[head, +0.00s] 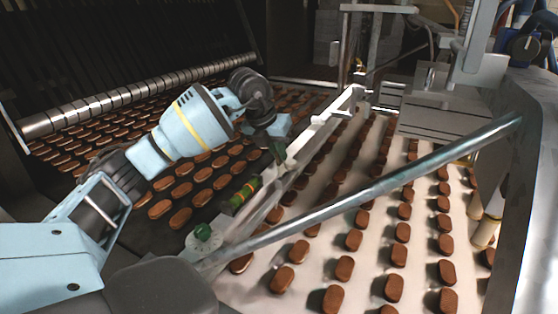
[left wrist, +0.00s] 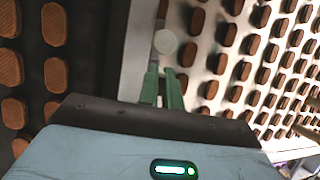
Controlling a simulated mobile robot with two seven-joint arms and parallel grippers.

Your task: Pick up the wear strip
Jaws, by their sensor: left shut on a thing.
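A long pale rail (head: 322,128) runs between the dark belt and the white belt; the wear strip looks to be a narrow piece along it, but I cannot make out its edges. My left gripper (head: 279,153) reaches down to this rail from the left and is shut on a thin piece there, mostly hidden by the fingers. In the left wrist view the green fingers (left wrist: 162,88) are close together over the rail (left wrist: 137,50), with a round grey disc just beyond them. My right gripper is not in view.
Brown biscuits fill the dark belt (head: 160,228) at left and the white belt (head: 310,265) at right. A green-and-orange piece (head: 243,193) and a green knob (head: 203,232) sit by the rail. A metal bar (head: 400,178) crosses the white belt.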

